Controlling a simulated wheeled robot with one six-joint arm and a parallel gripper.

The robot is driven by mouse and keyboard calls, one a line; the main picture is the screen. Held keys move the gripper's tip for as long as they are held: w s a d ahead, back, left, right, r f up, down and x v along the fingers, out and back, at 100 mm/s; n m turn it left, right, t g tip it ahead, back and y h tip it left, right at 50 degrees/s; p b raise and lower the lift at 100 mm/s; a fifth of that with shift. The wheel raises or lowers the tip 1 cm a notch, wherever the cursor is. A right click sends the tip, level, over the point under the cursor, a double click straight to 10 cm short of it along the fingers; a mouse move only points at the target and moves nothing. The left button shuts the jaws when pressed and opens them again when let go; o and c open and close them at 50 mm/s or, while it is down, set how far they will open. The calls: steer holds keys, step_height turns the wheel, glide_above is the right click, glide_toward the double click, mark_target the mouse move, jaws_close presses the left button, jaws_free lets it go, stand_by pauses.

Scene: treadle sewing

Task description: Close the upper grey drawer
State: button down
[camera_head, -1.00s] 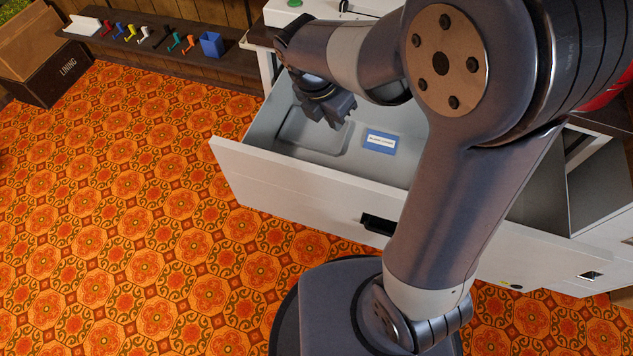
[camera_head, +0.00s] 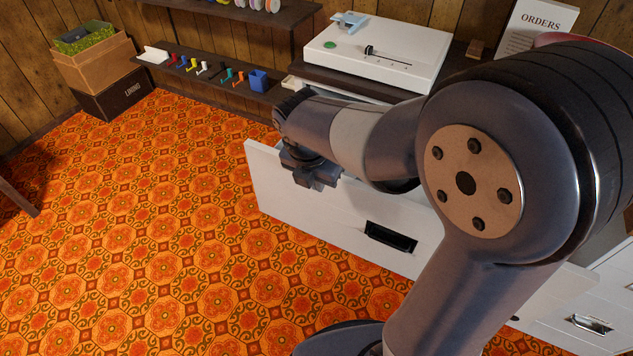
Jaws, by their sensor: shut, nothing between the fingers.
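The grey drawer shows its pale front panel (camera_head: 335,222), with a dark recessed handle (camera_head: 391,237). The panel stands out from the cabinet, so the drawer looks pulled open. My arm hides most of its inside and its right part. My gripper (camera_head: 318,184) is shut and empty, pointing down by the panel's upper edge, left of the handle. It overlaps the panel in the picture; I cannot tell whether they touch.
A white machine (camera_head: 380,52) with a green button stands on the cabinet top. A shelf (camera_head: 225,82) with coloured hooks and a blue cup (camera_head: 258,80) runs along the wall. Boxes (camera_head: 112,92) stand at the far left. The patterned floor left of the drawer is clear.

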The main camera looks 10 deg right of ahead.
steer(key=w+d+f+b, duration=0.2)
steer(key=w+d+f, duration=0.1)
steer(key=f, duration=0.3)
steer(key=shift+w+f, duration=0.15)
steer(key=shift+w, duration=0.6)
steer(key=shift+d, duration=0.1)
